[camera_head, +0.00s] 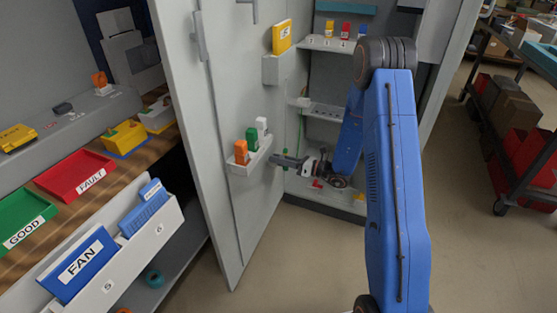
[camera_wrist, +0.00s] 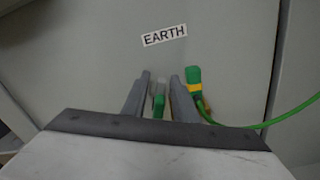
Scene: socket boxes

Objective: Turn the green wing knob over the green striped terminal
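In the wrist view, a green wing knob (camera_wrist: 158,106) with a grey part shows between my two gripper fingers. My gripper (camera_wrist: 161,76) has its fingers apart, one on each side of the knob, with narrow gaps visible; contact is not clear. Just right of the right finger is a green terminal (camera_wrist: 194,80) with a yellow stripe, on a grey panel under an EARTH label (camera_wrist: 164,35). A green wire (camera_wrist: 285,117) runs from it to the right.
The open cabinet door (camera_head: 195,120) stands left of my arm, with a holder (camera_head: 250,160) of orange, green and white pieces close to my gripper. Shelves (camera_head: 325,110) are behind. A bench with GOOD (camera_head: 25,232) and FAULT (camera_head: 90,180) trays is left. A cart (camera_head: 510,150) is right.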

